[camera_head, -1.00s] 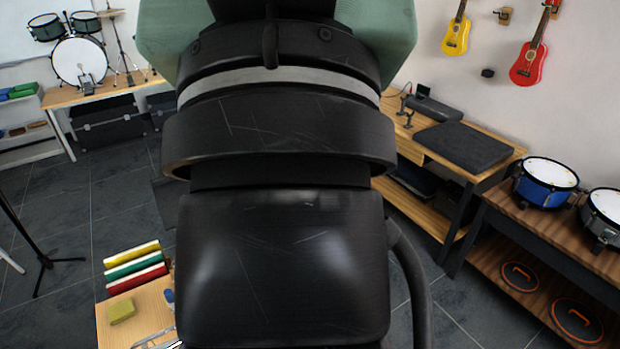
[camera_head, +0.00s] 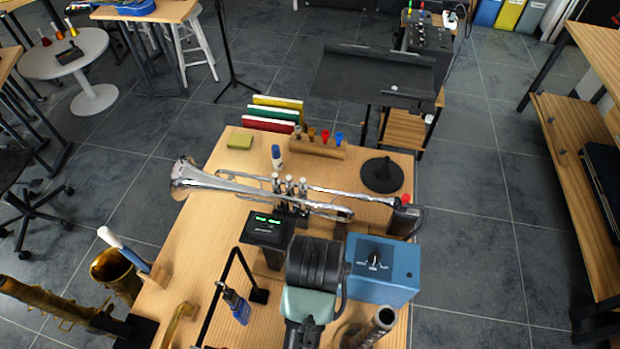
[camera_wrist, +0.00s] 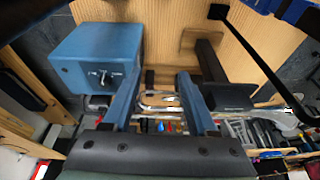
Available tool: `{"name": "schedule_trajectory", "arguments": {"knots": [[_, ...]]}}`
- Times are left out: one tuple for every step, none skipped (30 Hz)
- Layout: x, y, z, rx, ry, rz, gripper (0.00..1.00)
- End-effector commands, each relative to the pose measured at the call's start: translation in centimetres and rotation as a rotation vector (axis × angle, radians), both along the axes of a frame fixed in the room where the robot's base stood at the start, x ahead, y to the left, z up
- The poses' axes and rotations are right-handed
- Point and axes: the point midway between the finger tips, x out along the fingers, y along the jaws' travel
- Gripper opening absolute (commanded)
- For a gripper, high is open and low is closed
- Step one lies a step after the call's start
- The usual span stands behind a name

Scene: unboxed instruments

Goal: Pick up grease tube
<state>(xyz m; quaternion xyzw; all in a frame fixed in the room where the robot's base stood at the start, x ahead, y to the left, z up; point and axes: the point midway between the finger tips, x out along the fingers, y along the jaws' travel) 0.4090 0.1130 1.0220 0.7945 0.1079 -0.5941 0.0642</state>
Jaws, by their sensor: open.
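A small upright white tube with a blue end (camera_head: 277,157) stands on the wooden table behind the trumpet in the head view. It may be the grease tube, but its label is too small to read. Small coloured pieces stand in a wooden rack (camera_head: 318,149) to its right. My gripper (camera_wrist: 158,80) is open in the wrist view, with two blue fingers apart. Shiny trumpet tubing (camera_wrist: 160,100) shows beyond the gap, and I see nothing gripped. In the head view my arm hides the gripper. I cannot pick out the tube in the wrist view.
The silver trumpet (camera_head: 250,187) lies across the table on a stand. A blue box with a dial (camera_head: 382,268), a black box with green lights (camera_head: 268,230) and a black frame (camera_head: 228,268) crowd the near side. The table's left part is clearer.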

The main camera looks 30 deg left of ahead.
Motion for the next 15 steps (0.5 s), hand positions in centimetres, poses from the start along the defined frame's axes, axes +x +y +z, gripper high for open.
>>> {"name": "schedule_trajectory", "arguments": {"knots": [[-2.7,-0.4,-3.0,-0.036,0.1,0.015,0.58],[-3.9,-0.7,-4.0,-0.053,0.145,0.019,0.58],[-5.2,-1.0,-5.0,-0.071,0.194,0.025,0.58],[-6.0,-1.2,-5.6,-0.082,0.222,0.029,0.58],[-6.6,-1.4,-6.1,-0.09,0.244,0.031,0.58],[-7.2,-1.5,-6.7,-0.1,0.266,0.033,0.58],[-7.4,-1.6,-7.1,-0.103,0.275,0.034,0.58],[-7.6,-1.6,-7.6,-0.105,0.281,0.035,0.58],[-7.7,-1.7,-8.3,-0.107,0.284,0.035,0.58],[-7.7,-1.6,-8.8,-0.106,0.283,0.035,0.58],[-7.7,-1.7,-9.3,-0.107,0.284,0.035,0.58],[-7.6,-1.7,-10.1,-0.106,0.282,0.035,0.58],[-7.6,-1.7,-10.7,-0.105,0.281,0.035,0.58],[-7.6,-1.7,-11.3,-0.106,0.282,0.034,0.58],[-7.6,-1.7,-11.9,-0.106,0.281,0.034,0.58]]}}
